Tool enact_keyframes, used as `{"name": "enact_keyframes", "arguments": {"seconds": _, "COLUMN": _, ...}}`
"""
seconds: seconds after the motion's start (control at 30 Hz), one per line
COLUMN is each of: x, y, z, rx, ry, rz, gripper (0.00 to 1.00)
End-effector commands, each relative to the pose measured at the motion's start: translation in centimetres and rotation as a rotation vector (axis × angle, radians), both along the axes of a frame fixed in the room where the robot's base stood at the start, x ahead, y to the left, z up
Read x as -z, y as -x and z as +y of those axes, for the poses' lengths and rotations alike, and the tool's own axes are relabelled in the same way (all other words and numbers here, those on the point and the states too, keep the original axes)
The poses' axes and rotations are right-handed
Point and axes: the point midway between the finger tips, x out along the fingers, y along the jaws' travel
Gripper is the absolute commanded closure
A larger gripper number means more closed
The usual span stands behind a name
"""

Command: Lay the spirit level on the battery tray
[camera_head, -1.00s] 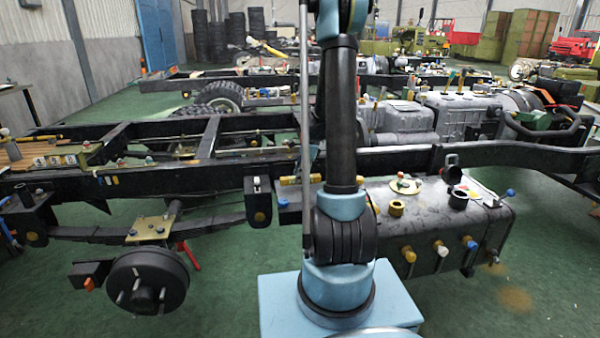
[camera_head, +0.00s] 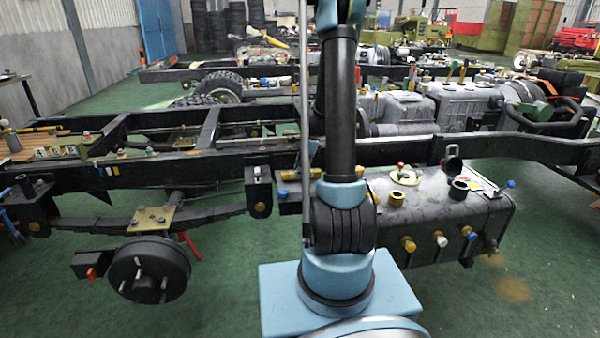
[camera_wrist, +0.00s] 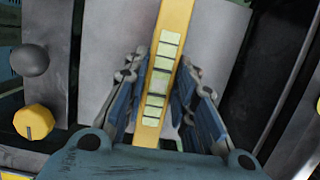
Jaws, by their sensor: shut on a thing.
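In the wrist view my gripper (camera_wrist: 162,72) is closed around a narrow yellow bar with several pale green windows, which looks like the spirit level (camera_wrist: 175,20). The bar runs up between the two fingers and out of the top edge. Behind it is a pale grey flat surface (camera_wrist: 112,40); I cannot tell whether this is the battery tray or whether the bar touches it. In the head view neither my gripper nor the held bar shows, and I cannot make out the battery tray for sure.
The wrist view also shows a yellow knob (camera_wrist: 34,122) and a dark round knob (camera_wrist: 30,60) at left. In the head view a long black chassis rail (camera_head: 160,175) crosses the scene. A grey tank (camera_head: 440,220) with caps is at right, a wheel hub (camera_head: 148,268) at lower left.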

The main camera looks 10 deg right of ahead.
Motion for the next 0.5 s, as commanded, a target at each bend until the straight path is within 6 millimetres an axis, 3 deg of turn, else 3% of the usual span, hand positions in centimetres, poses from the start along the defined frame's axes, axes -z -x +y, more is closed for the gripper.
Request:
{"name": "enact_keyframes", "arguments": {"seconds": 0.47, "x": 0.77, "y": -0.03, "z": -0.03, "rx": 0.0, "ry": 0.0, "rz": 0.0, "gripper": 1.0}}
{"name": "enact_keyframes", "arguments": {"seconds": 0.5, "x": 0.74, "y": -0.03, "z": -0.03, "rx": 0.0, "ry": 0.0, "rz": 0.0, "gripper": 0.66}}
